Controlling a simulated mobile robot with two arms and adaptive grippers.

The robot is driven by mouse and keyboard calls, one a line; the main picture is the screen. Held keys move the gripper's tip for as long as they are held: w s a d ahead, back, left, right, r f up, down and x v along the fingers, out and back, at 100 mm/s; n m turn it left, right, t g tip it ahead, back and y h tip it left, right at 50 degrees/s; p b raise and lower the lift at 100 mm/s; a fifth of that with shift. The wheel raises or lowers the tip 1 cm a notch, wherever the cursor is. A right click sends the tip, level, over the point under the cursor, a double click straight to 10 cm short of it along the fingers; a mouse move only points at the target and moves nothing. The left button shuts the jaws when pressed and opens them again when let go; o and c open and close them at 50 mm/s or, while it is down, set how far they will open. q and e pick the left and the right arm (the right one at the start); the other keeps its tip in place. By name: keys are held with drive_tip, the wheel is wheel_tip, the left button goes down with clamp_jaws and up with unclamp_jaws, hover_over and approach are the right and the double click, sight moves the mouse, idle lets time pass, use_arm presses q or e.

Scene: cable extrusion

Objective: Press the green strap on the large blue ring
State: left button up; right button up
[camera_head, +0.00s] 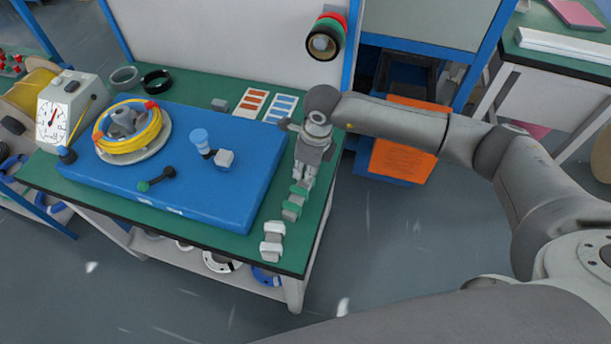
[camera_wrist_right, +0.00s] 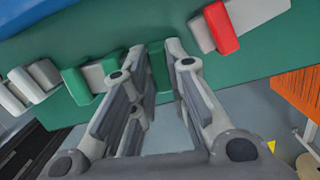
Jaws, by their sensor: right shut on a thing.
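My right gripper (camera_head: 303,172) points down at the right edge of the green-topped table. In the right wrist view its fingers (camera_wrist_right: 168,52) are closed on a small green strap (camera_wrist_right: 158,66), mostly hidden between them. Another green strap (camera_head: 291,210) lies just in front of the gripper; a green and grey piece also shows in the wrist view (camera_wrist_right: 76,86). A blue ring (camera_head: 266,277) lies on the shelf under the table, partly hidden by the tabletop. I cannot tell whether it is the large one. My left gripper is not in view.
A blue board (camera_head: 235,185) bears a yellow coil (camera_head: 128,140) and small fittings. White clips (camera_head: 272,240) lie at the front right corner; a red clip (camera_wrist_right: 221,28) shows in the wrist view. A dial gauge (camera_head: 54,120) stands left. Floor right of the table is open.

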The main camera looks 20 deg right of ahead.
wheel_tip(320, 180, up, 8)
drive_tip(key=p, duration=0.4)
idle(0.4)
